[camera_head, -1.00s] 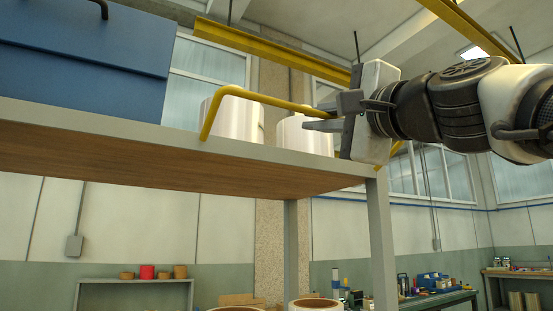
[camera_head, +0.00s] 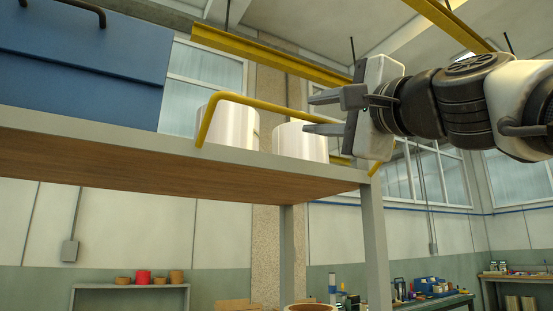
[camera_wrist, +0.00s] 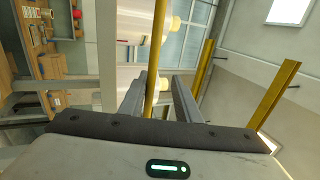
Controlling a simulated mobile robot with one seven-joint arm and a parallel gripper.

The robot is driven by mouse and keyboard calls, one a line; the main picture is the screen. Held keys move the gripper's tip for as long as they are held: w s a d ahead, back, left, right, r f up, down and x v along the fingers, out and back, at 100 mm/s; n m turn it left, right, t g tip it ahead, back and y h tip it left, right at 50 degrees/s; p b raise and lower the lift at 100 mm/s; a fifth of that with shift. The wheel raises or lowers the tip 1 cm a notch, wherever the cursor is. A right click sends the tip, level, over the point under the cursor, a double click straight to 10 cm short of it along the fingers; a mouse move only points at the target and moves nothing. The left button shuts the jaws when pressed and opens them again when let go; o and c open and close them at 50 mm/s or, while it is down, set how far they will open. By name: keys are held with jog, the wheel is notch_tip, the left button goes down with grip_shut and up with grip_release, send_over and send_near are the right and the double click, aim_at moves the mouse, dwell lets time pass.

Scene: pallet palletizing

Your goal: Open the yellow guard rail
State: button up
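The yellow guard rail (camera_head: 255,106) is a bent tube. It rises from the front edge of the shelf (camera_head: 255,158) and runs right toward my gripper (camera_head: 310,114). My gripper's two grey fingers are apart, one above and one below the rail's line in the head view. In the wrist view the rail (camera_wrist: 156,60) passes between the fingers of my gripper (camera_wrist: 158,90), nearer the left finger. I cannot tell whether a finger touches it. The rail's far right part is partly hidden behind my gripper.
White cylinders (camera_head: 236,122) (camera_head: 299,140) stand on the shelf behind the rail. A blue box (camera_head: 85,60) stands on it at left. A grey post (camera_head: 375,235) supports the shelf below my gripper. Yellow overhead beams (camera_head: 265,58) cross above.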

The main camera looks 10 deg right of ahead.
jog(key=s+d+f+b, duration=0.2)
jog(key=s+f+b, duration=0.1)
jog(key=s+f, duration=0.4)
jog(key=s+d+f+b, duration=0.2)
jog(key=s+f+b, duration=0.1)
jog(key=s+f, duration=0.3)
jog(key=shift+s+d+f, duration=0.25)
jog(key=shift+s+f, duration=0.1)
jog(key=shift+f, duration=0.15)
dwell(1.4)
dwell(0.4)
jog(key=p+v, duration=0.1)
jog(key=v, duration=1.6)
jog(key=shift+s, duration=0.2)
jog(key=shift+w, duration=0.1)
